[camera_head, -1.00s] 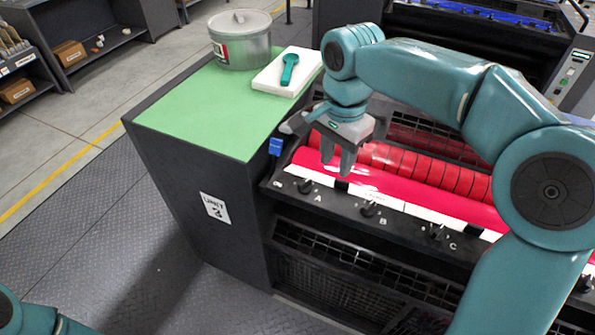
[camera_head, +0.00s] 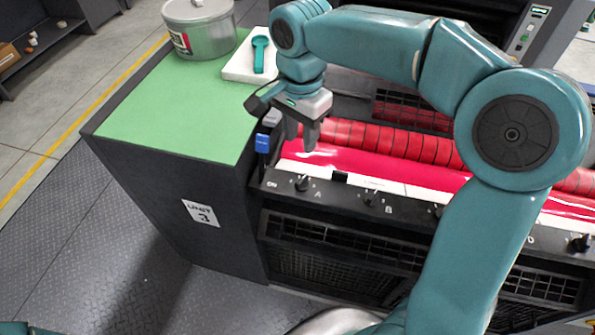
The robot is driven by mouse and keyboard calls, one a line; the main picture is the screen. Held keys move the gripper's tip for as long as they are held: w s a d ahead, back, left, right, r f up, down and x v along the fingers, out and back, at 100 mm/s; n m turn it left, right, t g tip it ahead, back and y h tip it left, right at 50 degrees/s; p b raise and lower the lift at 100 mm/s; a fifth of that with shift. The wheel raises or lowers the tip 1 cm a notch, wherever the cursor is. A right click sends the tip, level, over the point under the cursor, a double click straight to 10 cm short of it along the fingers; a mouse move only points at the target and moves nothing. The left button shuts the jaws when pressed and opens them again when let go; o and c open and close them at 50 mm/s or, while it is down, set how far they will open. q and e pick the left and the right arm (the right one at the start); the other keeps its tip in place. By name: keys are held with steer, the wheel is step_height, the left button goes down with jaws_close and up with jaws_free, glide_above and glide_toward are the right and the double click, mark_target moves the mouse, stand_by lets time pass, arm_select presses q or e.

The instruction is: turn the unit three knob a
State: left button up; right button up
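Unit three is the dark cabinet with a green top, and a white "UNIT 3" label (camera_head: 202,213) is on its front. Knob A (camera_head: 303,183) is a small dark knob at the left end of the black knob rail, beside the letter A. My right gripper (camera_head: 303,138) points down just above and behind knob A, over the red roller area, apart from the knob. Its two fingers look close together; whether a gap remains is hard to tell. My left gripper is out of view; only a bit of teal arm shows at the lower left edge.
Knob B (camera_head: 371,198) and further knobs run right along the rail, partly behind my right arm. A blue lever or latch (camera_head: 262,143) stands left of the gripper. A metal pot (camera_head: 199,27) and a teal tool (camera_head: 260,53) on a white block sit on the green top (camera_head: 165,110).

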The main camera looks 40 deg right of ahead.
mark_target(301, 180)
steer(key=f, duration=1.1)
steer(key=shift+s+f, duration=0.1)
steer(key=shift+s, duration=0.15)
steer(key=shift+s+f+p, duration=0.1)
steer(key=shift+f+p, duration=0.2)
steer(key=shift+f, duration=0.3)
steer(key=shift+w+f, duration=0.25)
steer(key=shift+f, duration=0.05)
steer(key=shift+s+r, duration=0.1)
steer(key=shift+c, duration=1)
jaws_close()
